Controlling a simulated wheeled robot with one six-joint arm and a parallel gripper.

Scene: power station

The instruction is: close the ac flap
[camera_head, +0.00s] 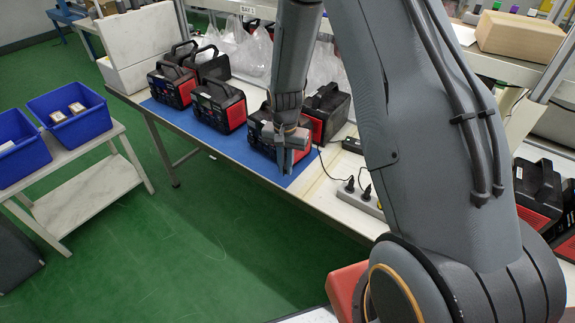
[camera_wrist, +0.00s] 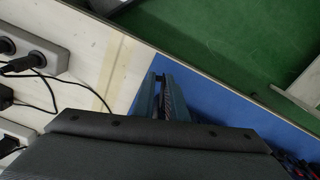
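Several black and red power stations stand on a blue mat (camera_head: 181,122) on the workbench. The one nearest my gripper (camera_head: 283,168) is a black and red power station (camera_head: 262,137), partly hidden behind my gripper and forearm. My gripper points down at its right front, over the mat's near end. I cannot tell whether it touches the station. In the wrist view the fingers (camera_wrist: 160,80) lie close together over the blue mat (camera_wrist: 215,110), with nothing clearly held between them. The ac flap cannot be made out in either view.
A power strip (camera_head: 358,197) with plugs and black cables lies right of the mat. Another power station (camera_head: 327,110) stands behind. A white side table (camera_head: 90,192) with blue bins (camera_head: 85,122) stands left, across clear green floor (camera_head: 165,245).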

